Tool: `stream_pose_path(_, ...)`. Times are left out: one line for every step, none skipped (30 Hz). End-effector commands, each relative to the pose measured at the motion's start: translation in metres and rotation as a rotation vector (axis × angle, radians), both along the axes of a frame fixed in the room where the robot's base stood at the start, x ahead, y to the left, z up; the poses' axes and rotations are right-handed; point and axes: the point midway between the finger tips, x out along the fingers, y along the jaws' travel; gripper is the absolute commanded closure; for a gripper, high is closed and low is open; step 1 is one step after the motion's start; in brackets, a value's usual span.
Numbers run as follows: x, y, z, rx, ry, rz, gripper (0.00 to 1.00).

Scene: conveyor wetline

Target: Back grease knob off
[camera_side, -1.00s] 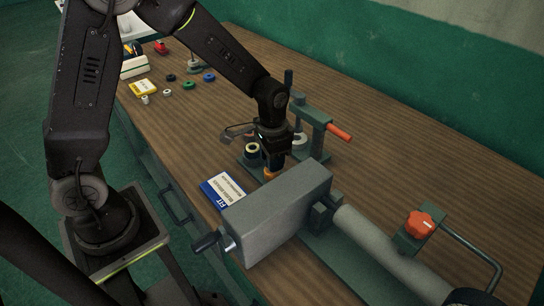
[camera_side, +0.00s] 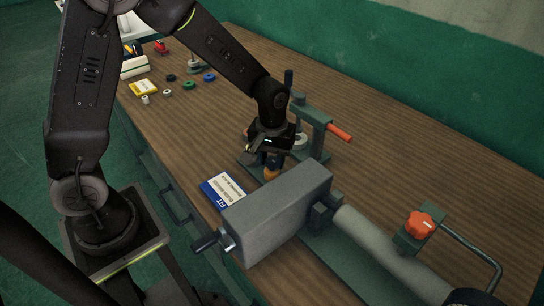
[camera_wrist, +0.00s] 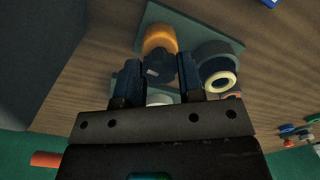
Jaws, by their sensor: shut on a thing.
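My gripper (camera_side: 271,158) points down at a small fixture on the bench, just behind the grey block. In the wrist view its two fingers (camera_wrist: 158,76) are shut on a dark blue knob (camera_wrist: 160,62), one finger on each side. An amber round part (camera_wrist: 159,38) sits against the knob on a green-grey plate (camera_wrist: 143,22). The amber part also shows below the fingers in the side view (camera_side: 271,174). The knob is mostly hidden by the fingers in the side view. I cannot tell how far it is turned.
A dark cup with a cream ring (camera_wrist: 220,80) stands close beside the fingers. A clamp with a red handle (camera_side: 339,133) rises behind. The large grey block (camera_side: 275,215) and an orange star knob (camera_side: 420,224) are nearer. A blue-white card (camera_side: 222,190) lies left.

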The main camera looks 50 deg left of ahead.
Motion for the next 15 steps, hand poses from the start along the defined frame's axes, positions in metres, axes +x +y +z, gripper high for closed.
stream_pose_path(0.0006,-0.0001,0.001,-0.001,-0.003,0.022,0.88)
stream_pose_path(0.0006,-0.0001,0.0011,-0.001,-0.003,0.034,0.88)
stream_pose_path(0.0006,-0.0001,0.0011,-0.001,-0.003,0.05,0.88)
stream_pose_path(0.0006,-0.0001,0.0011,-0.001,-0.003,0.059,0.88)
stream_pose_path(0.0006,-0.0001,0.0011,-0.001,-0.003,0.069,0.88)
stream_pose_path(0.0006,-0.0001,0.0011,-0.001,-0.003,0.079,0.88)
stream_pose_path(0.0006,-0.0001,0.0011,-0.001,-0.003,0.085,0.88)
stream_pose_path(0.0006,-0.0001,0.0011,-0.001,-0.003,0.091,0.88)
stream_pose_path(0.0006,-0.0001,0.0011,-0.001,-0.003,0.097,0.88)
stream_pose_path(0.0006,-0.0001,0.0011,-0.001,-0.003,0.101,0.88)
stream_pose_path(0.0006,-0.0001,0.0011,-0.001,-0.003,0.105,0.88)
stream_pose_path(0.0006,-0.0001,0.0011,-0.001,-0.003,0.108,0.88)
stream_pose_path(0.0006,-0.0001,0.0011,-0.001,-0.003,0.11,0.88)
stream_pose_path(0.0006,-0.0001,0.0011,-0.001,-0.003,0.111,0.88)
stream_pose_path(0.0006,-0.0001,0.0011,-0.001,-0.003,0.112,0.88)
